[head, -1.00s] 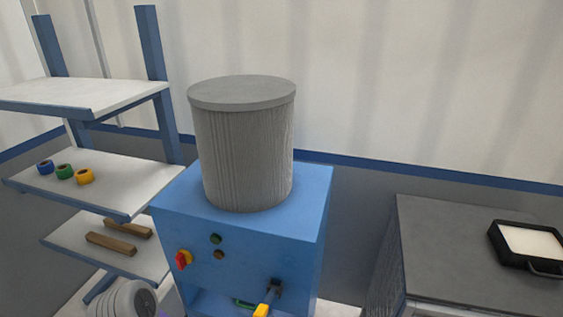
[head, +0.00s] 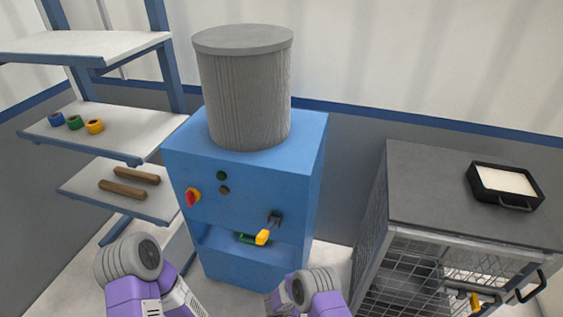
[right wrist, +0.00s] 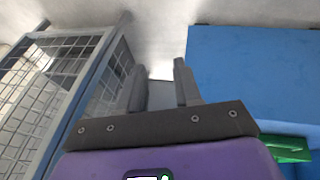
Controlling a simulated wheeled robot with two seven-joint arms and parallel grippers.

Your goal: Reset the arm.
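In the right wrist view my right gripper (right wrist: 160,82) has its two dark fingers apart with nothing between them. It points at pale floor between a wire-mesh cage on the left and a blue surface on the right. In the head view only purple and grey links of my two arms show at the bottom edge; neither gripper shows there. My left gripper is out of view. No pipes can be made out.
A blue machine (head: 240,185) bears a grey drum (head: 245,95); a yellow-tipped lever (head: 263,237) sticks out in front. Left are shelves (head: 85,45) with tape rolls and wooden bars (head: 122,189). Right is a mesh-fronted cabinet (head: 430,205) with a black-framed tray (head: 474,181) on top.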

